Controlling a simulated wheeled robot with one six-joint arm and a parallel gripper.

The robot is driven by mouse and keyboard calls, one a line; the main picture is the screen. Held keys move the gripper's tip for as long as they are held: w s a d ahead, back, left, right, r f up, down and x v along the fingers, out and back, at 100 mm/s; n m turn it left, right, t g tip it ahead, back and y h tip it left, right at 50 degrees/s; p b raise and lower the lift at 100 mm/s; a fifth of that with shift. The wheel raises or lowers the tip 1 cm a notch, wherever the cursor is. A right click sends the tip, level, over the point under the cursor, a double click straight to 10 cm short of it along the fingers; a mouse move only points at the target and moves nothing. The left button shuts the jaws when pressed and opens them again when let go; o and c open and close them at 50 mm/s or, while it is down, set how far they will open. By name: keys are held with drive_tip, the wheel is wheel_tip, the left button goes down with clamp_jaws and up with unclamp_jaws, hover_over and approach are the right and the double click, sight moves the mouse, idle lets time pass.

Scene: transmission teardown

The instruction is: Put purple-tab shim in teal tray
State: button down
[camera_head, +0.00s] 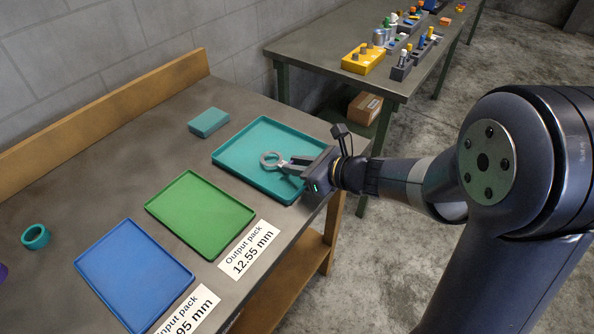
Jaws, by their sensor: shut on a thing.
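A grey ring-shaped shim (269,160) shows at the tip of my gripper (286,166). The jaws are shut on its right side, and no purple tab can be made out, so the fingers may hide it. The teal tray (262,133) lies on the workbench, at the right end of its row of trays. In the picture, the shim and jaws are over the middle of the tray's floor. I cannot tell whether the shim touches the floor or is a little above it. My gripper comes in across the tray's right rim.
A green tray (200,214) and a blue tray (134,276) lie left of the teal one. A teal block (208,122) sits behind them, and a teal ring (35,236) stands far left. Two labels (249,249) lie in front. A second table (330,46) holds several parts.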

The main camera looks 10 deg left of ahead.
drive_tip(key=shift+f, duration=0.65)
drive_tip(key=shift+f, duration=0.1)
drive_tip(key=shift+f+b, duration=0.15)
drive_tip(key=shift+b, duration=0.15)
drive_tip(key=c, duration=1.3)
unclamp_jaws()
drive_tip(key=shift+r+p, duration=0.4)
drive_tip(key=shift+p, duration=0.05)
drive_tip(key=p+v, duration=0.1)
drive_tip(key=v, duration=1.1)
drive_tip(key=shift+s+f, duration=0.1)
